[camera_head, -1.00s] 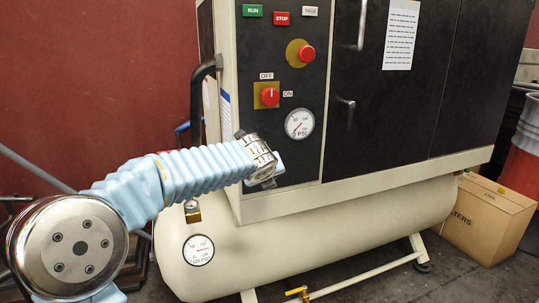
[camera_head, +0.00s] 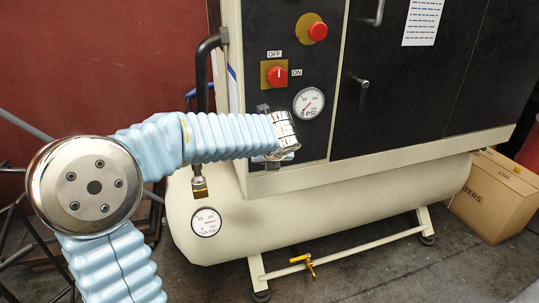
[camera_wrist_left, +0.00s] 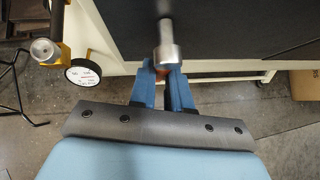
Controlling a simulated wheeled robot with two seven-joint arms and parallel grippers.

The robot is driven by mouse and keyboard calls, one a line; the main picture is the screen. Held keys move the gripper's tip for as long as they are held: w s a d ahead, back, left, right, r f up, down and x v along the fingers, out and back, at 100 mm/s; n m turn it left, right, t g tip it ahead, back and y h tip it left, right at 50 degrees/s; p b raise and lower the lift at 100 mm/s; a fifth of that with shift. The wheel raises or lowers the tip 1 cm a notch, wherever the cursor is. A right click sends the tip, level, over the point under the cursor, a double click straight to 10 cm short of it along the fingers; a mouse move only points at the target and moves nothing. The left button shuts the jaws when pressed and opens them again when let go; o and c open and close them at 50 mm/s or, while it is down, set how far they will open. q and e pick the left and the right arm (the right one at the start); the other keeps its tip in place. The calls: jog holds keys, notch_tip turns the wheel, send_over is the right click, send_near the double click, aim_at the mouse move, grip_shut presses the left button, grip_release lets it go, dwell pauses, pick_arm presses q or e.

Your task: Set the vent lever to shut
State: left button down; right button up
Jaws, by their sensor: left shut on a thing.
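My left gripper (camera_wrist_left: 167,88) is shut, its blue fingers close together. A silver cylinder (camera_wrist_left: 167,45) on a thin stem comes out of the dark panel to the fingers, and a reddish bit shows between them. I take this to be the vent lever. In the head view my left wrist stands before the lower part of the black control panel (camera_head: 268,35), below and left of the upper gauge (camera_head: 309,102). There my wrist hides the fingertips and lever, so the lever's set position cannot be told. My right gripper is not in view.
A red ON/OFF knob (camera_head: 278,75) and a red button (camera_head: 317,31) sit above my wrist. The cream tank (camera_head: 330,210) below carries a gauge (camera_head: 206,222) and a brass fitting (camera_head: 199,187). A yellow valve (camera_head: 304,262) hangs low. A cardboard box (camera_head: 492,195) stands right.

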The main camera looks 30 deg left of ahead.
pick_arm(q)
jog(key=c, duration=1.1)
grip_release()
jog(key=v, duration=1.3)
jog(key=shift+s+d+r+p, duration=0.2)
jog(key=shift+r+p, duration=0.1)
jog(key=shift+p, duration=0.05)
